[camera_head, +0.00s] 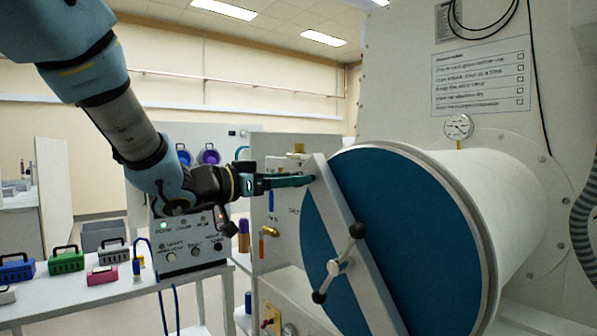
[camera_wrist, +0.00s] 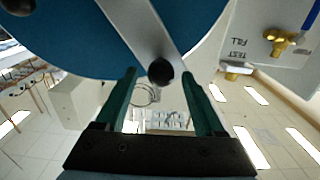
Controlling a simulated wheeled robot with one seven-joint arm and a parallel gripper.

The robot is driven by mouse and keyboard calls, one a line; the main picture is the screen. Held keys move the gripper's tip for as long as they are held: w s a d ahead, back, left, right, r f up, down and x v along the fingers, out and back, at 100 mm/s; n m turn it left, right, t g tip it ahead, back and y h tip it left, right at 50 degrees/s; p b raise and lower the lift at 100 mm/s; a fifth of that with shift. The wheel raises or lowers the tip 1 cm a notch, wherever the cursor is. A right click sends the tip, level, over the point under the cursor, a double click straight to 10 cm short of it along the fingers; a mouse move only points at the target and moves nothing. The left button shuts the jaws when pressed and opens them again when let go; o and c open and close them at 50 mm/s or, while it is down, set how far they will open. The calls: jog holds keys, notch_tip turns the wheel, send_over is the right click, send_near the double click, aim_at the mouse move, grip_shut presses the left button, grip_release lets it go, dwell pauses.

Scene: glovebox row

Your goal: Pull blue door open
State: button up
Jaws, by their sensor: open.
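The blue door (camera_head: 400,215) is a large round disc seated in the metal rim at the end of a white cylinder, and it looks shut. A pale diagonal bar (camera_head: 335,215) crosses it, with a black-knobbed handle (camera_head: 340,262) at its middle. My gripper (camera_head: 308,181) is at the bar's upper left end, its green fingers pointing at it. In the wrist view, my gripper (camera_wrist: 158,76) is open, with a black knob (camera_wrist: 161,71) at the bar's end appearing between the fingertips. The blue door (camera_wrist: 75,40) fills the top there. Contact cannot be told.
A pale panel (camera_head: 275,215) with brass fittings stands behind my gripper. A bench (camera_head: 120,297) at left carries a control box (camera_head: 190,240) and small coloured cases. A gauge (camera_head: 458,127) sits atop the cylinder. A grey hose (camera_head: 585,215) hangs at right.

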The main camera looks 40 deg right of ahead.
jog(key=shift+d+p, duration=0.3)
jog(key=shift+d, duration=1.05)
jog(key=shift+c, duration=0.3)
grip_shut()
